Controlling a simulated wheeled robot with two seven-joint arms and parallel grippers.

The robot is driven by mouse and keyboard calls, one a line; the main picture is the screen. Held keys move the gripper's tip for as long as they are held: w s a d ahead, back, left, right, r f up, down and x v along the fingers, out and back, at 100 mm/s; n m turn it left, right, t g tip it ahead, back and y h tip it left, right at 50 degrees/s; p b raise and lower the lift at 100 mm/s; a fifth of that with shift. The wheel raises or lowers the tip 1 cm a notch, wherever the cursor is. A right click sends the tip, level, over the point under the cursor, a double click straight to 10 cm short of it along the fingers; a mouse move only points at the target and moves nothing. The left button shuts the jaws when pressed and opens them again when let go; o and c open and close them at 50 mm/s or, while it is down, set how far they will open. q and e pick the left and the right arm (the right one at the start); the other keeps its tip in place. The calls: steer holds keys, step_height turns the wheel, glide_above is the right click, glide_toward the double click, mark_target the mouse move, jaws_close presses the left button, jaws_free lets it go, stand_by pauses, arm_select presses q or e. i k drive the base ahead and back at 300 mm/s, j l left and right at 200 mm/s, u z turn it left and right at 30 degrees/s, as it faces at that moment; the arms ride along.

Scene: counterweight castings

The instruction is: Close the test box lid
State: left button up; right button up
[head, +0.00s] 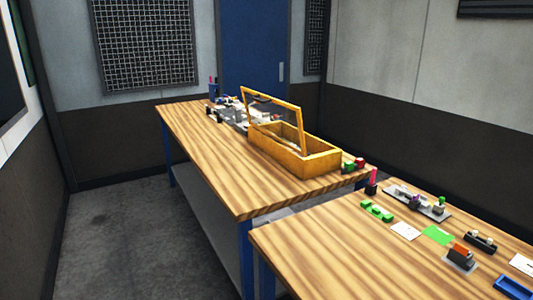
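The test box (318,164) is a yellow, wood-like open-topped box on the far wooden table. Its lid (274,93) is a yellow frame with a see-through panel, and it stands raised up from the box. The inside of the box is only partly visible, and I cannot tell what lies in it. Neither of my grippers is in view.
The far table (217,165) has bare wood left of the box. Behind the box are several small parts (228,113). Small red and green pieces (354,164) sit at its right end. A nearer table (340,250) holds several small items. Grey floor (120,235) is clear at left.

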mark_target(302, 152)
steer(key=i+z, duration=0.1)
steer(key=i, duration=0.6)
steer(key=k, duration=0.5)
steer(key=i+j+z, duration=0.1)
steer(key=i+j, duration=0.15)
steer(key=i+j+z, duration=0.1)
steer(key=j, duration=0.25)
steer(key=i+j+z, duration=0.1)
steer(key=i+j, duration=0.2)
steer(key=i+j+z, duration=0.15)
steer(key=j, duration=0.2)
steer(key=i+j+z, duration=0.1)
steer(key=i+j, duration=0.15)
steer(key=i+j+z, duration=0.1)
steer(key=j, duration=0.35)
steer(key=i+j+z, duration=0.1)
steer(key=j, duration=0.3)
steer(key=i+j+z, duration=0.1)
steer(key=i+j, duration=0.15)
steer(key=j, duration=0.15)
